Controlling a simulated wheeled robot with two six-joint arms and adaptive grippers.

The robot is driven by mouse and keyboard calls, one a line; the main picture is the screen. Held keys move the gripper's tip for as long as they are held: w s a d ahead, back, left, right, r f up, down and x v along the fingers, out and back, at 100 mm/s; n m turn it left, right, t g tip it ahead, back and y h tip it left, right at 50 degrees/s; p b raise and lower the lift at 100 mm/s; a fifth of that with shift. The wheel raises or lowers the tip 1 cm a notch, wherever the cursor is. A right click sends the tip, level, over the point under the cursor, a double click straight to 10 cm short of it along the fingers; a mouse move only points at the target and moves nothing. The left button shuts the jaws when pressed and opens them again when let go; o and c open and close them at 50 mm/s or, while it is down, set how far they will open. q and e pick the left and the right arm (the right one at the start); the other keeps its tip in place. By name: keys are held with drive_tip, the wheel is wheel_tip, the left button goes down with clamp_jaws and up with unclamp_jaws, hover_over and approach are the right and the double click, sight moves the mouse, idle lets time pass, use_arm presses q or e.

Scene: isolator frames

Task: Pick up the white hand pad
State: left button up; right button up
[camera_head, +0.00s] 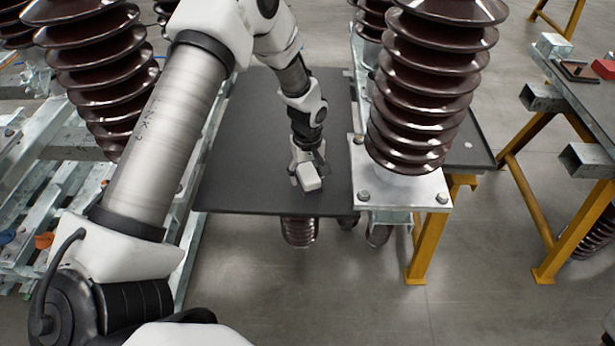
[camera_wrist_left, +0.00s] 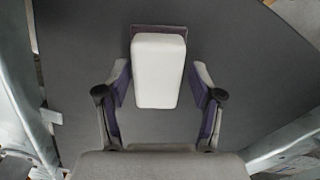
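The white hand pad (camera_wrist_left: 158,70) is a pale block with a dark purplish-brown strip along its far edge. In the left wrist view it sits between the two fingers of my left gripper (camera_wrist_left: 161,84), with a narrow gap showing on each side. The fingers are spread, so the gripper is open. In the head view my left gripper (camera_head: 308,174) points down low over the dark board, and the white pad (camera_head: 311,184) shows at its fingertips. Whether the pad touches the board is hard to tell. My right gripper is not in view.
The dark board (camera_head: 245,150) is otherwise mostly bare. Tall brown ribbed insulators (camera_head: 425,85) stand to its right, and another (camera_head: 100,70) to its left. A yellow-legged table (camera_head: 580,115) with metal parts is at the far right.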

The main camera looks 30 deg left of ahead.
sight(308, 172)
use_arm(q)
drive_tip(key=c, duration=0.6)
drive_tip(key=shift+f, duration=0.1)
drive_tip(key=shift+c, duration=0.5)
drive_tip(key=shift+w+r, duration=0.2)
drive_tip(key=shift+r, duration=0.35)
wheel_tip(308, 172, up, 2)
drive_tip(key=shift+r+b, duration=0.25)
drive_tip(key=shift+b, duration=0.05)
drive_tip(key=s+d+r+b, duration=0.1)
drive_tip(key=s+d+b, duration=0.3)
drive_tip(key=s, duration=1.1)
drive_tip(key=shift+s+d, duration=0.2)
drive_tip(key=shift+d, duration=0.45)
